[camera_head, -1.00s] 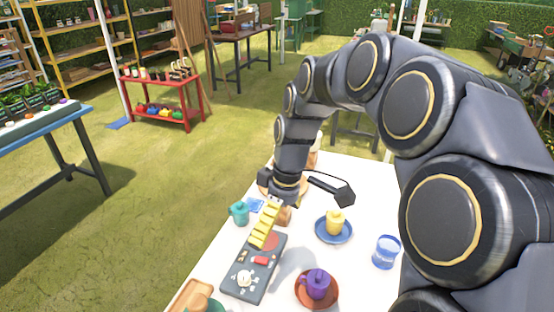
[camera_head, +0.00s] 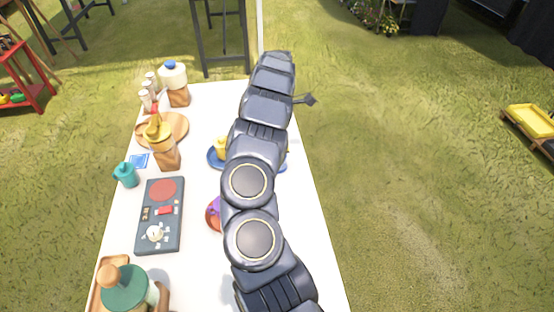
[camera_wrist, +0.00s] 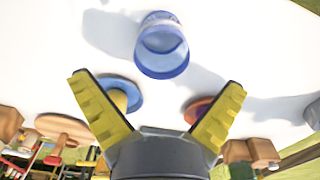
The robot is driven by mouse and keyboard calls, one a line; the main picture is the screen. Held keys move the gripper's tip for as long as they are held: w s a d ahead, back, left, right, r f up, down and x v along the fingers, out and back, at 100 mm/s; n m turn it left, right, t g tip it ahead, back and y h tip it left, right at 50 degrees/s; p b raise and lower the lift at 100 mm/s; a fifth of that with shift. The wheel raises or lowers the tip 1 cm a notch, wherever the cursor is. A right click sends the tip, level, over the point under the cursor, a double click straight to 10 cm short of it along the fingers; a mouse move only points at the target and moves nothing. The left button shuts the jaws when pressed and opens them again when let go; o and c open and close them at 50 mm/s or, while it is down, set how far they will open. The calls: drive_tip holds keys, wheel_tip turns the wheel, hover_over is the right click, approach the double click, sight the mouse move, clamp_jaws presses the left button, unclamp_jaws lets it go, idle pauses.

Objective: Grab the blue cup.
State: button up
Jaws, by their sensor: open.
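The blue cup (camera_wrist: 162,46) is a translucent blue cup on the white table, at the top middle of the wrist view. Its open mouth faces the camera. My gripper (camera_wrist: 159,84) has two yellow ridged fingers spread wide. It is open and empty. The cup lies beyond the fingertips and roughly centred between them; I see no contact.
On the white table (camera_head: 205,100), a blue saucer (camera_head: 216,162) holds a yellow cup (camera_head: 222,147). A purple vessel (camera_head: 214,208) is partly hidden by my arm.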

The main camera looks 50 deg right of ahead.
wheel_tip(320, 180, down, 6)
drive_tip(key=shift+s+a+f, duration=0.1)
drive_tip(key=shift+f, duration=0.05)
drive_tip(key=c, duration=1.2)
